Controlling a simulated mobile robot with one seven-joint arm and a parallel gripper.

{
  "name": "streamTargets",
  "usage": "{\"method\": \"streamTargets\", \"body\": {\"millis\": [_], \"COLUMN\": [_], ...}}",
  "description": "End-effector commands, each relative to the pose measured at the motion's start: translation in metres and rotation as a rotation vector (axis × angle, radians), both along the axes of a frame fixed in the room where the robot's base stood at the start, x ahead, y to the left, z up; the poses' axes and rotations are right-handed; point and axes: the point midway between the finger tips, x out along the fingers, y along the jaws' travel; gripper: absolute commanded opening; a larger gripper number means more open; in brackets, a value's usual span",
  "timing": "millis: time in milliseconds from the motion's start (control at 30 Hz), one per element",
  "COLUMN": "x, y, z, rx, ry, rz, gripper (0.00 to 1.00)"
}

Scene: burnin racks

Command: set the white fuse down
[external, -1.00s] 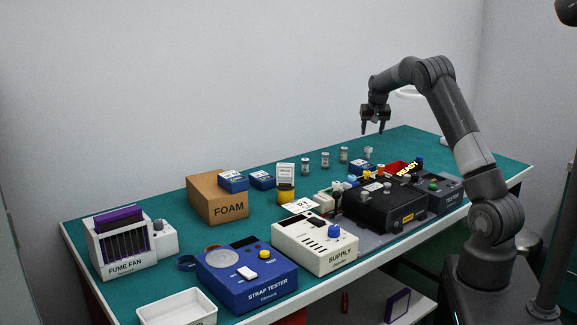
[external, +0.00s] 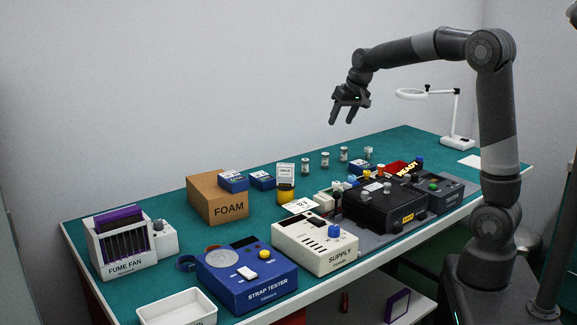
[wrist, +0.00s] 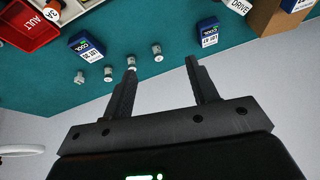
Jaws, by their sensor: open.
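My gripper (external: 341,121) is open and empty, high above the back of the green bench in the external view. Its two spread fingers also show in the wrist view (wrist: 160,67), with nothing between them. Several small pale cylinders stand apart along the back of the bench. One (external: 368,152) is at the right end of this row, near the red bin; others, such as this cylinder (external: 325,160), stand to its left. The wrist view shows the row beyond my fingers, including a cylinder (wrist: 156,48). I cannot tell which is the white fuse.
A black unit (external: 385,207), a white supply (external: 315,243) and a blue strap tester (external: 247,275) line the front. A foam box (external: 217,198) and a fume fan (external: 124,243) stand left. A ring lamp (external: 457,142) stands back right.

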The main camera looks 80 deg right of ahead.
Motion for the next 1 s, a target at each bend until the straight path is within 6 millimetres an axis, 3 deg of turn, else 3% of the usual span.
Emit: {"method": "streamTargets", "body": {"millis": [33,200,367,500,700,833,1000], "x": [0.000,-0.012,-0.041,-0.076,-0.132,-0.156,-0.170], "y": [0.035,0.133,0.217,0.279,0.343,0.363,0.373], "z": [0.009,0.024,0.027,0.020,0.000,-0.012,-0.021], "rx": [-0.001,-0.010,-0.027,-0.052,-0.098,-0.122,-0.137], "ry": [-0.010,-0.023,-0.032,-0.035,-0.037,-0.038,-0.037], "rz": [0.060,0.242,0.414,0.564,0.756,0.834,0.878], "gripper": [0.54,0.54,0.54,0.54,0.54,0.54,0.54]}}
